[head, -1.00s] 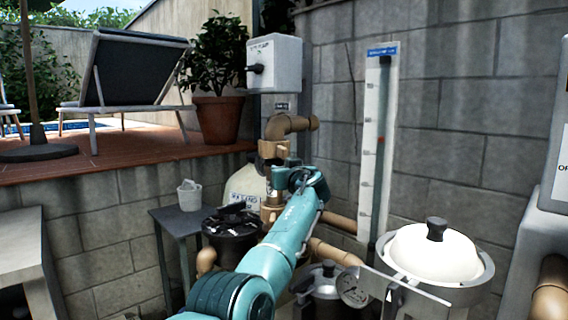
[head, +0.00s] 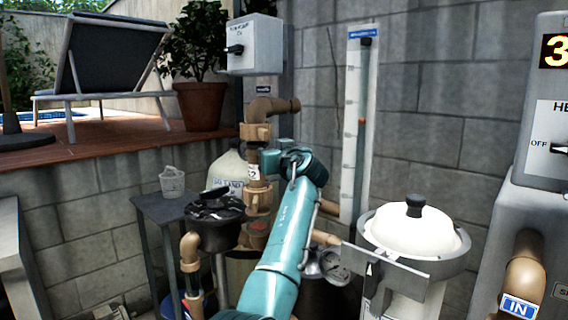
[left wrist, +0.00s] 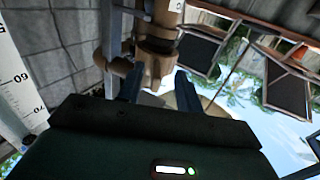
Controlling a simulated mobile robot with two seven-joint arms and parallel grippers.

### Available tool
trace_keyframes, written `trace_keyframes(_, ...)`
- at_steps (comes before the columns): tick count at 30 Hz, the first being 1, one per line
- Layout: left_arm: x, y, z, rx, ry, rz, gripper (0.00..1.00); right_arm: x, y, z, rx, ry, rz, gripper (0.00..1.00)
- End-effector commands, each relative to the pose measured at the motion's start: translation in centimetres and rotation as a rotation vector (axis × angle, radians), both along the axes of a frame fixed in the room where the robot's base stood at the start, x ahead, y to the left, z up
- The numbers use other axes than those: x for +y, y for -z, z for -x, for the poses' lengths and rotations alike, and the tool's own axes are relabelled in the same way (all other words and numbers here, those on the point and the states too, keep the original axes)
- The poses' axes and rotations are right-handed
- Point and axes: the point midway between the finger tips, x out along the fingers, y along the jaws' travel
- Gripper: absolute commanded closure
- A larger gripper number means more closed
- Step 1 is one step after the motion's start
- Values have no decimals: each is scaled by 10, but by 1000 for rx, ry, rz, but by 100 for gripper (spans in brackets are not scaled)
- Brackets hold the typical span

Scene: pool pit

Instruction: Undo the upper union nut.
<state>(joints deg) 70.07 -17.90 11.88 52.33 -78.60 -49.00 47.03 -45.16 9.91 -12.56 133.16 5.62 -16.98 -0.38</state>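The upper union nut (head: 256,132) is a tan, lugged collar on the vertical pipe, just below the elbow (head: 272,106). A lower union nut (head: 258,198) sits on the same pipe, under a labelled sleeve (head: 252,172). My left arm's teal wrist is just right of the pipe in the head view, and its fingers are hidden there. In the left wrist view, which is upside down, my left gripper (left wrist: 159,78) has two dark fingers spread apart. My right gripper is in neither view.
A black-lidded pump pot (head: 214,222) and a side table (head: 160,208) with a cup (head: 172,182) stand left of the pipe. A white-lidded filter (head: 413,236) stands right. A flow gauge (head: 358,130) and a switch box (head: 254,45) are behind.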

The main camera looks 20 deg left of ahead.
Motion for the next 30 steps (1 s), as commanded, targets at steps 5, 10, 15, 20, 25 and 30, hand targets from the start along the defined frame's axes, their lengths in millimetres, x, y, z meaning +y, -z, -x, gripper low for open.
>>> trace_keyframes(5, -22, 2, 25, 0, 4, 2, 65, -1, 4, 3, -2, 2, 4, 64)
trace_keyframes(10, -35, 2, 46, 0, -1, 0, 65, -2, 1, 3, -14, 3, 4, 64)
trace_keyframes(15, -44, 1, 57, 1, 0, 2, 65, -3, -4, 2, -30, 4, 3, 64)
trace_keyframes(20, -46, 1, 59, 2, 1, 0, 65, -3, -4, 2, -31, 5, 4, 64)
trace_keyframes(25, -46, 1, 59, 2, 1, 1, 65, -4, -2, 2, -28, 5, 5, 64)
trace_keyframes(30, -46, 1, 59, 2, 1, 1, 65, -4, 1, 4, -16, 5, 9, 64)
